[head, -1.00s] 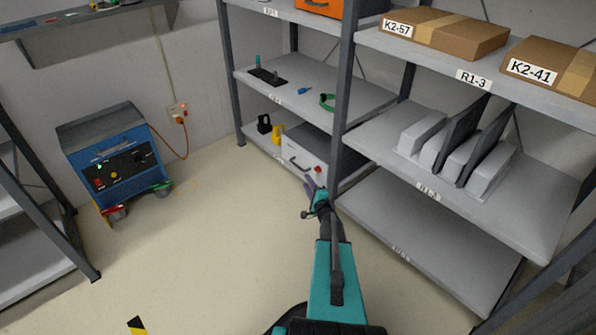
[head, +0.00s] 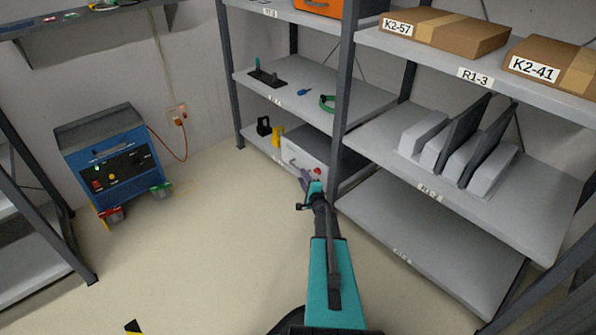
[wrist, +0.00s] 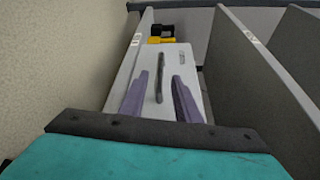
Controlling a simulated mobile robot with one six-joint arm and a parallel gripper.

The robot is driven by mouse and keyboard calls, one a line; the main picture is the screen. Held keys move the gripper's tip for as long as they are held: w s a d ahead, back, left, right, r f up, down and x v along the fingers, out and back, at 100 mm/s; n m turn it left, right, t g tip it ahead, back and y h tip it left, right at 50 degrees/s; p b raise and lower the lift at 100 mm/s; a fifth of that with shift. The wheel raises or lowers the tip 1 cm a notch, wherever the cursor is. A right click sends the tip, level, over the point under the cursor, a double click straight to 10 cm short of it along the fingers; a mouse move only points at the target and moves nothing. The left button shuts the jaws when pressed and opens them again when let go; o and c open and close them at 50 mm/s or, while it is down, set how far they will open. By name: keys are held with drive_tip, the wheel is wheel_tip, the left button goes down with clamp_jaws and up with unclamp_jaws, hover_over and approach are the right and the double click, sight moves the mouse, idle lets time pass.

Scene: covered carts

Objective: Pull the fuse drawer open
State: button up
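The fuse drawer is the pale grey box front (head: 298,150) on the lowest shelf of the middle rack. It has a dark bar handle and a red knob at its right. In the wrist view the pale front (wrist: 180,62) fills the middle, with the dark handle (wrist: 160,78) running lengthwise. My gripper (head: 304,180) is in front of the drawer, low by the rack post. In the wrist view my gripper (wrist: 160,76) is open, its two purple fingers on either side of the handle in the picture. I cannot tell whether they reach around it. The drawer looks shut.
A black and a yellow item (head: 277,136) stand left of the drawer on the same shelf. The rack post (head: 342,100) rises close to the right of my gripper. A blue cabinet (head: 108,160) stands at the left wall. The floor (head: 210,240) between is clear.

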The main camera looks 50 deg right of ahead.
sight(298, 168)
drive_tip(key=shift+b+x, duration=1.2)
drive_tip(key=shift+x, duration=2.75)
drive_tip(key=shift+r, duration=0.1)
clamp_jaws()
drive_tip(key=shift+s+d, duration=0.1)
drive_tip(key=shift+d, duration=0.05)
drive_tip(key=shift+s, duration=0.1)
